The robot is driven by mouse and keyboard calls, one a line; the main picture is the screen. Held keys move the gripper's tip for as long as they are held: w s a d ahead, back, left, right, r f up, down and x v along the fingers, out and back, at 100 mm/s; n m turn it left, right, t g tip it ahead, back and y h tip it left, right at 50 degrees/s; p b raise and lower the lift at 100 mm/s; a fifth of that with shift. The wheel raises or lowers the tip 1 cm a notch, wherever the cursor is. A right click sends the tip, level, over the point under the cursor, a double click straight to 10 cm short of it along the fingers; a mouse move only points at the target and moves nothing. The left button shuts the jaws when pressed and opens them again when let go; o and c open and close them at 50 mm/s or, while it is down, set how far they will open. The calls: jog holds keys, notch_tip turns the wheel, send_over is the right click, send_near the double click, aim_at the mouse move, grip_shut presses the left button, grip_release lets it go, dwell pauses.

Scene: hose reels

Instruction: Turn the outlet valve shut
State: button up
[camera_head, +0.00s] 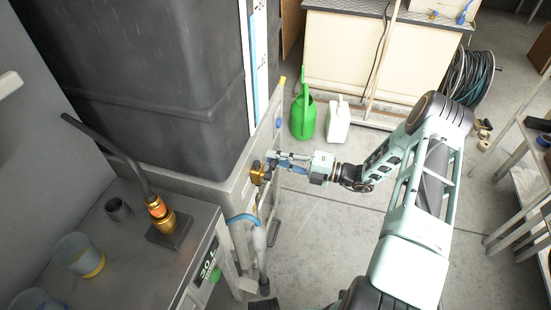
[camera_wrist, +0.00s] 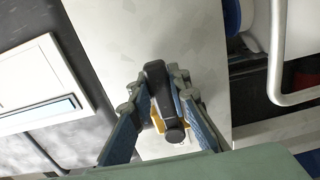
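The outlet valve (camera_head: 257,173) is a brass fitting low on the side of the big dark tank. In the wrist view its dark lever handle (camera_wrist: 160,92) runs nearly upright in the picture, with a round end towards me and yellow brass (camera_wrist: 157,120) behind it. My gripper (camera_head: 273,160) reaches the valve from the right. In the wrist view my gripper's fingers (camera_wrist: 160,85) lie on both sides of the handle, with little or no gap showing at the tips. The fingers partly hide the valve body.
A grey bench (camera_head: 130,245) with a brass nozzle (camera_head: 158,208) and clear cups stands at left. A blue-ended hose (camera_head: 258,240) hangs below the valve. A green watering can (camera_head: 303,115) and a white canister (camera_head: 338,121) stand behind.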

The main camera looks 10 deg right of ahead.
jog(key=o, duration=0.5)
jog(key=shift+c, duration=0.2)
jog(key=v, duration=1.2)
jog(key=shift+s+f, duration=0.1)
jog(key=shift+s, duration=0.05)
